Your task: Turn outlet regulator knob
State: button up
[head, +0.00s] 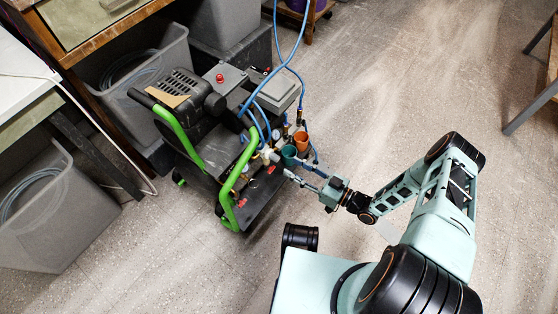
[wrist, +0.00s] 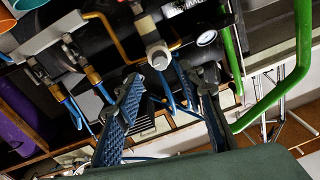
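The air compressor (head: 222,118), dark with bright green handles, stands on the floor left of centre in the head view. A pale round knob (wrist: 160,58) on a light fitting, with a white-faced gauge (wrist: 207,38) to its right, appears to be the outlet regulator knob. My gripper (head: 292,167) reaches toward the compressor's front fittings from the right. In the wrist view, my gripper (wrist: 170,84) has its two blue fingers spread apart with a clear gap. The knob lies beyond the fingertips, above the gap and slightly left of its middle. Contact is not visible.
Blue hoses (head: 288,62) rise from the compressor. A green handle (wrist: 290,88) passes right of my fingers. Grey bins (head: 62,215) stand left; floor on the right is mostly clear.

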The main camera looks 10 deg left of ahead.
aim_at(275, 157)
jog(key=b+x, duration=0.1)
jog(key=x, duration=0.5)
jog(key=shift+a, duration=0.25)
jog(key=shift+w, duration=0.15)
grip_shut()
